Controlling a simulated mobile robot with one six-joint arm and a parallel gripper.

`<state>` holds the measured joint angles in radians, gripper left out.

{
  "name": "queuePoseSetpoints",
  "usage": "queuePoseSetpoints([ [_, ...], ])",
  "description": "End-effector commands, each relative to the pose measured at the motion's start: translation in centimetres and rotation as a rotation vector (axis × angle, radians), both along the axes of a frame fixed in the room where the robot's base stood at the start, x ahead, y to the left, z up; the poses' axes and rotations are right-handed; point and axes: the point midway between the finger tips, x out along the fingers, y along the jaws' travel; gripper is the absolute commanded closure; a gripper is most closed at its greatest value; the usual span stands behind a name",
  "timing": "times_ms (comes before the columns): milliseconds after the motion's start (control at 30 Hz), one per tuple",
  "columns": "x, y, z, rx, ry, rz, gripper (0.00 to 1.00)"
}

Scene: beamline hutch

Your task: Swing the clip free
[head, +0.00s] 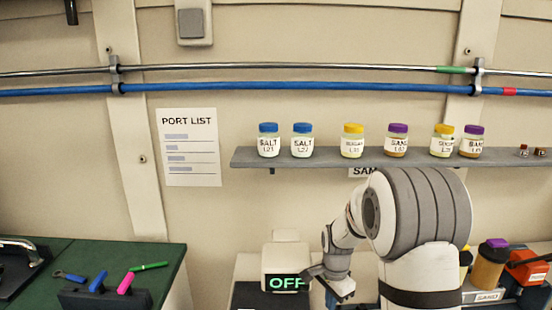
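My gripper (330,286) is low in the head view, right beside the pale device (286,262) with a lit "OFF" display. Its dark fingers partly overlap the right edge of that display. The fingers are small and partly hidden, so I cannot tell whether they are open, shut or touching the device. No clip can be made out for certain at the gripper; the lower front of the device is cut off by the picture's edge. Grey brackets on the wall, one at the left (115,74) and one at the right (478,76), hold the pipes.
A grey shelf (330,159) carries several lidded jars above my arm. At right stand a jar with a purple lid (490,266) and an orange item (528,265). A green bench (160,268) at left holds a dark block with coloured handles (105,298).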

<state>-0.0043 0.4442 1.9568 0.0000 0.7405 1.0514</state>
Motion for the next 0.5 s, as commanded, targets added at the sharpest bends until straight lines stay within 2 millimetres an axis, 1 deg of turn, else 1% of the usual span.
queuePoseSetpoints([
  [500,0.0,0.0,-1.7,0.0,0.0,0.0,1.0],
])
